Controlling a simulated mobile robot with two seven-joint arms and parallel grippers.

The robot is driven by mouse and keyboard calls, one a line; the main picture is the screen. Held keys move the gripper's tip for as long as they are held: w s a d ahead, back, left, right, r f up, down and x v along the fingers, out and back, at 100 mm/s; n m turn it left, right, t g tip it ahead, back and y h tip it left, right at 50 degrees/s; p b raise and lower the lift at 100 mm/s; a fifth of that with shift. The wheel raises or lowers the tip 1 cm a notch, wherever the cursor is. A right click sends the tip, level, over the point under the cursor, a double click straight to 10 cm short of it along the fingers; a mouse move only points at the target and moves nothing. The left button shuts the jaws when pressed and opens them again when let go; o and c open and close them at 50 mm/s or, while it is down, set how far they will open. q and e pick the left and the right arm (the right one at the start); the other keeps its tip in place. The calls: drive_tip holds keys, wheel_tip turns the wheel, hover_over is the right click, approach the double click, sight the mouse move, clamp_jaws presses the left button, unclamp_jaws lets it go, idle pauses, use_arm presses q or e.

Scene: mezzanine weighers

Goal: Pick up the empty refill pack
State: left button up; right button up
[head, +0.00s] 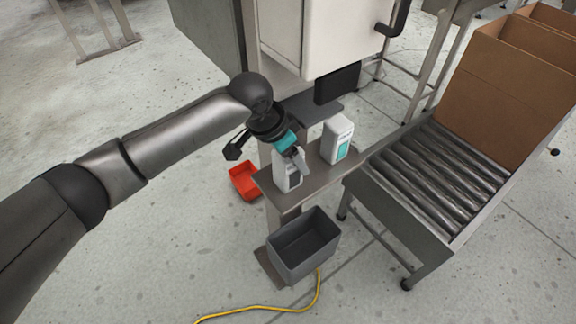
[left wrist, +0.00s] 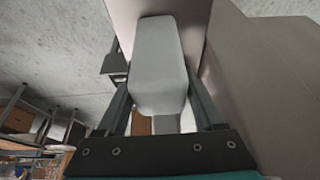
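Two white packs stand on the narrow grey shelf (head: 316,176). The nearer pack (head: 281,180) is partly hidden by my left gripper (head: 297,163). The other pack (head: 337,142), white with a teal lower panel, stands upright to its right. Nothing visible shows which one is empty. In the left wrist view, a plain pale pack (left wrist: 160,60) lies between the two fingers of my left gripper (left wrist: 160,98). The fingers are apart on either side of it, with a narrow gap seeming to show. My right gripper is not in view.
A dark grey open bin (head: 303,247) stands below the shelf, and a red bin (head: 244,181) is on the floor to the left. A roller conveyor (head: 428,180) with open cardboard boxes (head: 510,90) is on the right. A white cabinet (head: 335,35) rises behind. A yellow cable (head: 316,300) crosses the floor.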

use_arm(q)
drive_tip(key=c, duration=0.9)
drive_tip(key=shift+c, duration=0.2)
drive_tip(key=shift+r, duration=0.15)
